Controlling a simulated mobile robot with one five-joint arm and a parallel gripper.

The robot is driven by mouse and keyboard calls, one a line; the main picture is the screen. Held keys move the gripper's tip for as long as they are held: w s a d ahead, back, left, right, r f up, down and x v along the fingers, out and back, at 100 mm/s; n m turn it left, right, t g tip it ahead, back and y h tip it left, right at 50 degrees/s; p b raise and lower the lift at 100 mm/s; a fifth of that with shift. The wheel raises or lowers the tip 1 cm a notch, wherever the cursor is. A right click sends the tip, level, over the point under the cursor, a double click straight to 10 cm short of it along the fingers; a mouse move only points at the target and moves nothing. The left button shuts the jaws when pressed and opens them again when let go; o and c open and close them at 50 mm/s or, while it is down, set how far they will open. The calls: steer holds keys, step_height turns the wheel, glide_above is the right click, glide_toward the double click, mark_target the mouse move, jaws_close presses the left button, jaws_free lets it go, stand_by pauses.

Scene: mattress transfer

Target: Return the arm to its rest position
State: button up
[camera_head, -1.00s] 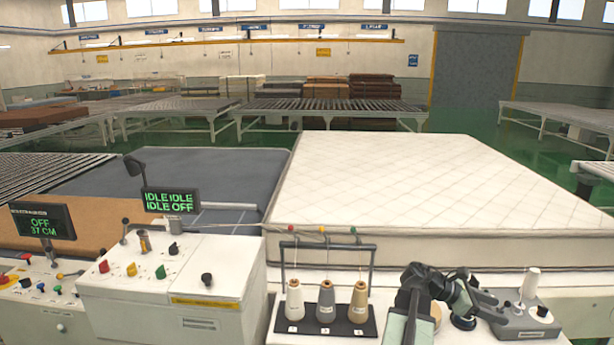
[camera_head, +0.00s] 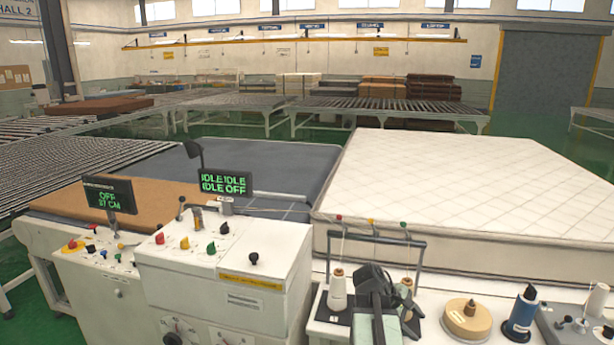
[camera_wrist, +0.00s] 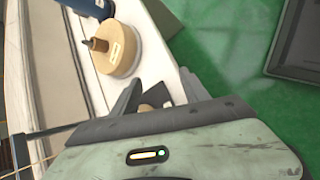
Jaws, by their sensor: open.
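My arm (camera_head: 376,290) stands folded over the white bench in front of the thread rack in the head view. It hides the middle of the rack. My gripper (camera_wrist: 160,84) shows in the wrist view with its two dark fingers apart. I see nothing held between them; a small tan patch shows behind, too little to name. The fingers point toward the bench edge, beside a tan disc (camera_wrist: 120,50) with a dark peg. In the head view the gripper's fingertips are hard to make out beside the arm link.
The thread rack (camera_head: 420,240) holds a white cone (camera_head: 337,288) and a tan cone. To its right are the disc and a blue spool (camera_head: 522,314). A control box (camera_head: 230,265) stands left. A mattress (camera_head: 480,185) lies behind.

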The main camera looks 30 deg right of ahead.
steer(key=w+a+f+m+t+y+b, duration=0.1)
steer(key=w+a+f, duration=0.2)
steer(key=w+a, duration=0.5)
steer(key=w+a+f+m+t+y+b, duration=0.15)
steer(key=w+a+f, duration=0.25)
steer(key=a, duration=0.8)
steer(key=w+a+f+m+y+b, duration=0.1)
steer(key=a+f+y, duration=0.1)
steer(key=a, duration=1.2)
steer(key=w+a+f+t+y+b, duration=0.1)
steer(key=w+a+y, duration=0.1)
steer(key=a, duration=1.1)
steer(key=shift+w+a+f+m+y, duration=0.15)
steer(key=shift+a+f+m+y, duration=0.2)
steer(key=shift+f, duration=0.05)
steer(key=shift+c, duration=0.3)
